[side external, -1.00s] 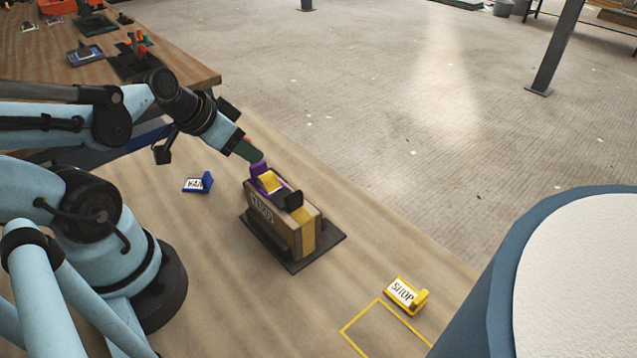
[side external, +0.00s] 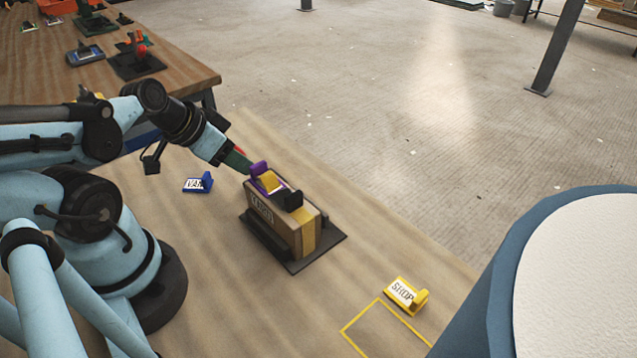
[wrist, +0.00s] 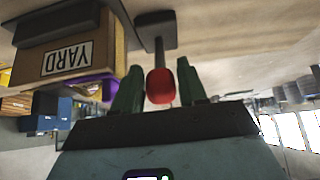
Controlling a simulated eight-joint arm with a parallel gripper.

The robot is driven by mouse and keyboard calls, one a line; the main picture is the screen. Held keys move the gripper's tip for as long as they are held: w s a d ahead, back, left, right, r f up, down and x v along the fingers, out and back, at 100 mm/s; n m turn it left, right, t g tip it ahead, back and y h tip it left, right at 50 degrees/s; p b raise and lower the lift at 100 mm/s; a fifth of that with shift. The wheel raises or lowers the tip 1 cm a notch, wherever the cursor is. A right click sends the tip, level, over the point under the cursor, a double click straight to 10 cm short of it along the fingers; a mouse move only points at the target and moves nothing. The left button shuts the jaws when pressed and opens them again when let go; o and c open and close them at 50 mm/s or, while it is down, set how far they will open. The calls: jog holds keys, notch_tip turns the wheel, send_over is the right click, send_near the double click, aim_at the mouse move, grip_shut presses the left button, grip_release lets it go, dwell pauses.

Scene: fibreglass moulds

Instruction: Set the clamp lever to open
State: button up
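A lever with a red knob (wrist: 161,86) on a dark stalk shows in the wrist view, rising from a dark block (wrist: 157,24). The knob sits between the two green fingers of my gripper (wrist: 158,88).
A brown box (side external: 270,222) labelled YARD, with purple and yellow parts on top, stands on a black base (side external: 330,240). A blue sign (side external: 198,184) and a yellow SHOP sign (side external: 405,294) stand on the table. A yellow outline (side external: 362,315) marks bare tabletop.

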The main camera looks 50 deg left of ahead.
jog(key=shift+o, duration=1.2)
jog(key=shift+w+r, duration=0.1)
jog(key=shift+w+r, duration=0.3)
jog(key=shift+w, duration=0.45)
jog(key=shift+w+r, duration=0.15)
jog(key=shift+w, duration=0.45)
jog(key=shift+w+r, duration=0.15)
jog(key=shift+w, duration=0.4)
jog(key=shift+w+f+g, duration=0.5)
jog(key=shift+w+g, duration=2.55)
jog(key=shift+g, duration=0.35)
notch_tip(320, 180, up, 12)
jog(key=shift+s+d, duration=0.1)
